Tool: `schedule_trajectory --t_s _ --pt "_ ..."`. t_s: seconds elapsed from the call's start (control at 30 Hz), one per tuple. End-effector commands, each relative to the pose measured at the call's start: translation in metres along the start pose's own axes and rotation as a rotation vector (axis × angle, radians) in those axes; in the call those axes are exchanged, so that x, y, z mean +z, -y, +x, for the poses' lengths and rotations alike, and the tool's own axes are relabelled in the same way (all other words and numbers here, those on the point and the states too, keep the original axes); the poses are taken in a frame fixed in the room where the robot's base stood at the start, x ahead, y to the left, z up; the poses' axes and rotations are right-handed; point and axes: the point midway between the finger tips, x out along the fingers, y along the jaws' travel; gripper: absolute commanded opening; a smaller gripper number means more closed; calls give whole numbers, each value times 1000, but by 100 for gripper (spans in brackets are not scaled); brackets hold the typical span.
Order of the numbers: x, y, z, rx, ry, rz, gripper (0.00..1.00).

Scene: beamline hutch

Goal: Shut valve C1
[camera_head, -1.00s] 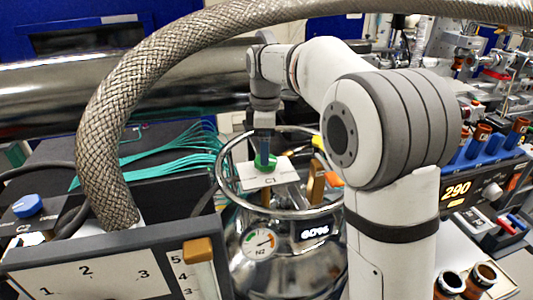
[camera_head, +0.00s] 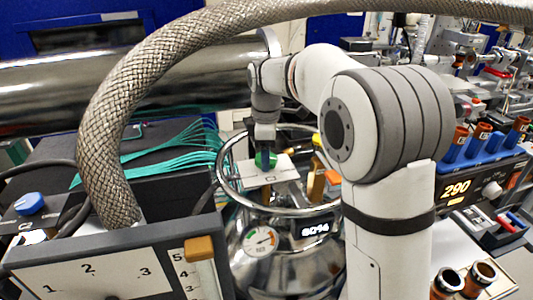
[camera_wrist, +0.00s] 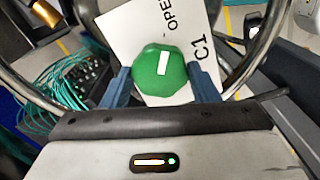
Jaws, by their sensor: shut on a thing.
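Valve C1 has a green knob (camera_wrist: 158,72) with a white mark across its top, in the middle of the wrist view. A white plate (camera_wrist: 195,25) under it reads "C1" and "OPE", the rest of that word being cut off. My gripper (camera_wrist: 160,88) has one blue finger on each side of the knob and is shut on it. In the head view my gripper (camera_head: 265,150) points down onto the green knob (camera_head: 270,161), inside the ring of the steel vessel (camera_head: 285,262). The fingers partly hide the knob there.
A thick braided hose (camera_head: 98,130) arches over the left side. A blue knob (camera_head: 30,203) by a C2 label stands far left. Brown-topped tubes (camera_head: 482,132) and a box reading 290 are at right.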

Motion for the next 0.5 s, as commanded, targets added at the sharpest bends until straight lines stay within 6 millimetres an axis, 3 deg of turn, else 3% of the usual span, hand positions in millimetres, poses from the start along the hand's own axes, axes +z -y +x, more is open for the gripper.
schedule_trajectory --t_s 0.13,0.5 --pt "0 0 0 0 0 1 32" --pt "1 0 -1 0 0 74 32"
